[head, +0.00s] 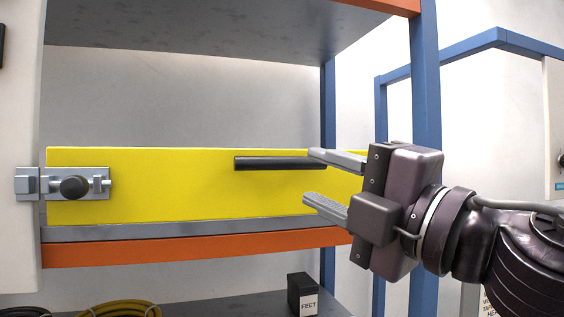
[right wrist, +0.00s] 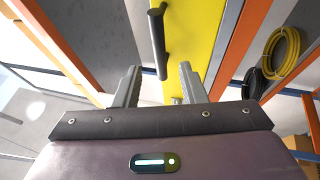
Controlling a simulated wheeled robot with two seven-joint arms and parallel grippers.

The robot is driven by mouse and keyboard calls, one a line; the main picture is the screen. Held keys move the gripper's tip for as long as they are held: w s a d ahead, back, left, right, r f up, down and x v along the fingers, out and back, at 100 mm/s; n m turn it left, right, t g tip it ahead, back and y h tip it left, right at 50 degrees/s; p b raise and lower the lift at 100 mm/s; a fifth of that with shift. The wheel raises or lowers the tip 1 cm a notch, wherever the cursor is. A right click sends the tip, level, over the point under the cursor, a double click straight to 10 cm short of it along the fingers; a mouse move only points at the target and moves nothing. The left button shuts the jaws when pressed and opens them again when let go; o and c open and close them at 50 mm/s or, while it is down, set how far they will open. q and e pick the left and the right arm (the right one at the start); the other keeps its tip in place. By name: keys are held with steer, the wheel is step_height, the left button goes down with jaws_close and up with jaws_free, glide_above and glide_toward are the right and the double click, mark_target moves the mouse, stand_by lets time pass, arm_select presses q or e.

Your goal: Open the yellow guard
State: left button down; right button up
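The yellow guard (head: 190,190) is a long flat panel standing along the front of a shelf. It has a black bar handle (head: 280,163) and, at its left end, a grey latch with a round black knob (head: 74,187). My left gripper is not in view.
An orange beam (head: 190,247) and grey shelf edge run below the guard. A blue post (head: 425,90) stands behind my right gripper. A lower shelf holds a black box marked FEET (head: 302,293) and a yellow coiled hose (head: 120,308). The space before the guard's left half is clear.

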mark_target(287, 166)
steer(key=p+x, duration=0.3)
steer(key=x, duration=0.4)
steer(key=shift+w+a+r, duration=0.2)
steer(key=shift+w+a, duration=0.05)
steer(key=shift+w, duration=0.05)
steer(key=shift+c, duration=0.2)
jaws_close()
